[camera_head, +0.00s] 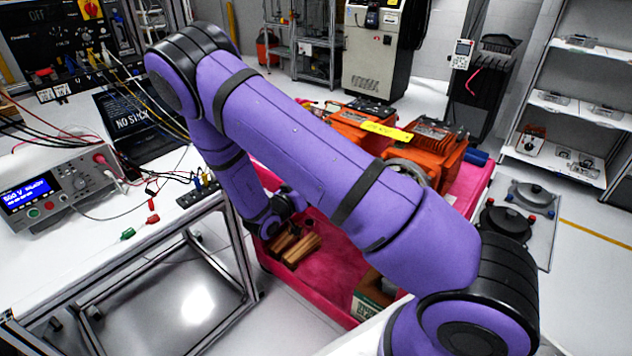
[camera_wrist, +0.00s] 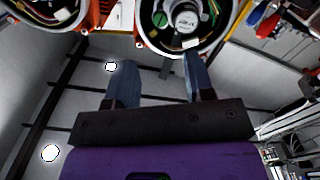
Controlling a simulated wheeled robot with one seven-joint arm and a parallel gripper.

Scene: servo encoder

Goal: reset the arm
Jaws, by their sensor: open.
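My purple arm crosses the head view from the lower right up to the elbow at upper left, then bends down to a black wrist over the red cart. My gripper (camera_wrist: 158,62) shows in the wrist view as two blue-grey fingers, spread apart with nothing between them. They point toward the round open end of an orange motor (camera_wrist: 186,20), which has a light-coloured disc in its middle. I cannot tell the distance or whether they touch. In the head view the fingers are hidden behind my arm. Orange motors (camera_head: 435,145) stand on the cart there, partly covered by my arm.
The red cart (camera_head: 335,295) holds wooden blocks (camera_head: 301,249) and a box (camera_head: 371,302). Shelves (camera_head: 575,100) stand at right. Floor shows beyond the cart.

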